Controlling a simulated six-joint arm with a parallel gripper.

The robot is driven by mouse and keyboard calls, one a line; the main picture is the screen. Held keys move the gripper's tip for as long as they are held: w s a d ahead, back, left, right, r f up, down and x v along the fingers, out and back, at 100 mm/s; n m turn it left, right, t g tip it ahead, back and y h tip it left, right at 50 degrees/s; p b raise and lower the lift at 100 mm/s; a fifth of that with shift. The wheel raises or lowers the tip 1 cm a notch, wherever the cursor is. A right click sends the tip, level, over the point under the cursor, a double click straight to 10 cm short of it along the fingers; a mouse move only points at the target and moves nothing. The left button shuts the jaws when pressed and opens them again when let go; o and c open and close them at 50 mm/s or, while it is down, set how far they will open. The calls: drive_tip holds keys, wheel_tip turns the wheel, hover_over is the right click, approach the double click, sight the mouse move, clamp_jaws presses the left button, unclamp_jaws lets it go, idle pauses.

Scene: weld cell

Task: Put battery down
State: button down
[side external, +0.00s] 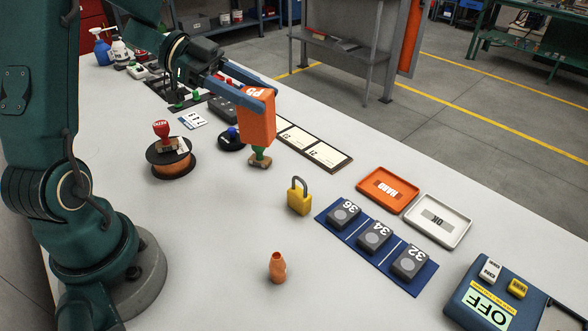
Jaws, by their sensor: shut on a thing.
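The orange battery (257,122) hangs upright in my gripper (258,90), with white lettering on its top. The gripper's blue fingers are shut on the battery's upper part, one on each side. A small green-handled piece (261,155) with a tan base shows right below the battery. I cannot tell whether the two touch or how high the battery is above the white table (215,235).
A spool (172,167) and a yellow padlock (299,198) stand nearby. A blue mat (350,238) holds numbered dark blocks. An orange tray (387,170) and a white tray (458,232) look empty. A small orange bottle (277,269) stands in front. The table's middle is clear.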

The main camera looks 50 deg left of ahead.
drive_tip(key=s+a+n+t+y, duration=0.2)
drive_tip(key=a+n+t, duration=0.1)
drive_tip(key=a, duration=0.6)
drive_tip(key=shift+w+d+f, duration=1)
drive_tip(key=shift+d+f, duration=0.7)
drive_tip(key=shift+f, duration=0.2)
drive_tip(key=shift+w+d+f, duration=0.95)
drive_tip(key=shift+d+f, duration=0.7)
drive_tip(key=shift+f, duration=0.2)
drive_tip(key=shift+w+d+f, duration=1)
drive_tip(key=shift+d+f, duration=0.7)
drive_tip(key=shift+f, duration=0.2)
drive_tip(key=shift+c, duration=1.4)
unclamp_jaws()
drive_tip(key=shift+f, duration=0.15)
